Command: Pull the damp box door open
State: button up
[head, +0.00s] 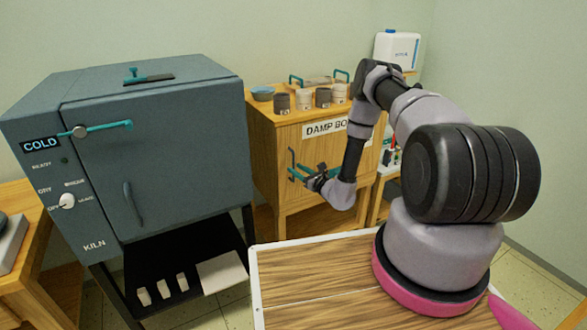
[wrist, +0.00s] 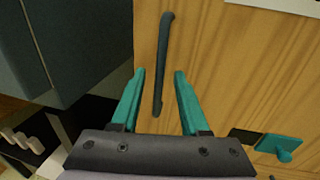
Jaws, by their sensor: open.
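The damp box (head: 262,150) is a wooden cabinet with a "DAMP BO…" label, the rest hidden by my arm. Its door looks closed; my arm covers part of it. A dark upright bar handle (wrist: 162,50) is on the door near its left edge; it also shows in the head view (head: 290,158). My gripper (head: 300,176) is at the door front by the handle. In the wrist view my gripper (wrist: 159,75) is open, with the handle's lower part showing between its teal fingers. I cannot tell whether either finger touches it.
A grey kiln (head: 165,150) stands close on the left; its side (wrist: 80,40) shows left of the fingers. A teal latch piece (wrist: 280,145) is low on the right of the wood. Several cups (head: 322,97) stand on the box top. A wooden tabletop (head: 310,275) is in front.

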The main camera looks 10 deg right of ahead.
jog(key=shift+x, duration=1.2)
grip_shut()
dwell(0.6)
